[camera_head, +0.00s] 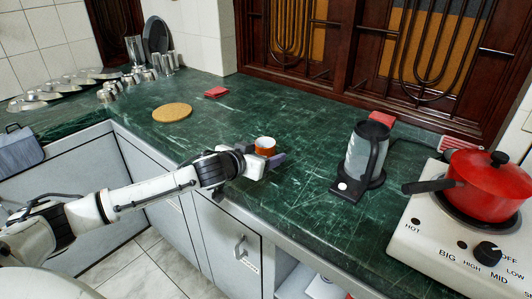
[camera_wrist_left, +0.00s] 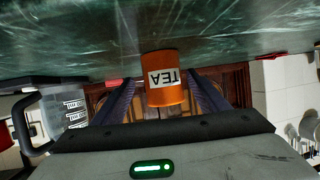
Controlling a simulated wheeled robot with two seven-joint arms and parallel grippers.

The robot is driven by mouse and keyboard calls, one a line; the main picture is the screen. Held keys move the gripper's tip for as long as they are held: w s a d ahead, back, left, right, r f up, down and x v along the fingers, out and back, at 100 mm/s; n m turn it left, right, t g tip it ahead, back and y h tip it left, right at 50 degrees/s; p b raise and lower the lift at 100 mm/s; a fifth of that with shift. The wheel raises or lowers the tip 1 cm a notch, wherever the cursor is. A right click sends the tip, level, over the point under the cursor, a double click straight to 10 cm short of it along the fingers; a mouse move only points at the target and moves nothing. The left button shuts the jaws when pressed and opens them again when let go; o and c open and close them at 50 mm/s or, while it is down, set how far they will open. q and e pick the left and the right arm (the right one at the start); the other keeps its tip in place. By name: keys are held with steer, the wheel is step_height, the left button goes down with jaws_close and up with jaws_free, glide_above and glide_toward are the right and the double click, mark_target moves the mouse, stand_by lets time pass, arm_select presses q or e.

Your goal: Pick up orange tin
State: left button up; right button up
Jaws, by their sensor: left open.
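The orange tin (camera_head: 265,145) stands on the green counter near its front edge, in the middle of the head view. In the left wrist view the tin (camera_wrist_left: 163,78) appears upside down, with a white label reading TEA. My left gripper (camera_head: 272,158) is at the tin, low over the counter. Its two dark fingers (camera_wrist_left: 160,95) are spread, one on each side of the tin, with the tin between them; a gap shows on at least one side. The fingers partly hide the tin's base in the head view. My right gripper is not in view.
A kettle (camera_head: 366,152) stands on the green counter (camera_head: 225,125) to the right. A red pot (camera_head: 488,187) sits on the stove (camera_head: 440,235) at far right. A round cork mat (camera_head: 172,112) and a red item (camera_head: 216,92) lie behind left. Counter around the tin is clear.

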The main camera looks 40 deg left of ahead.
arm_select(q)
steer(key=shift+a+x, duration=0.1)
steer(key=shift+x, duration=1.25)
steer(key=shift+a+x, duration=0.15)
steer(key=shift+x, duration=1.2)
steer(key=shift+s, duration=0.1)
steer(key=shift+c, duration=0.3)
steer(key=c, duration=1.1)
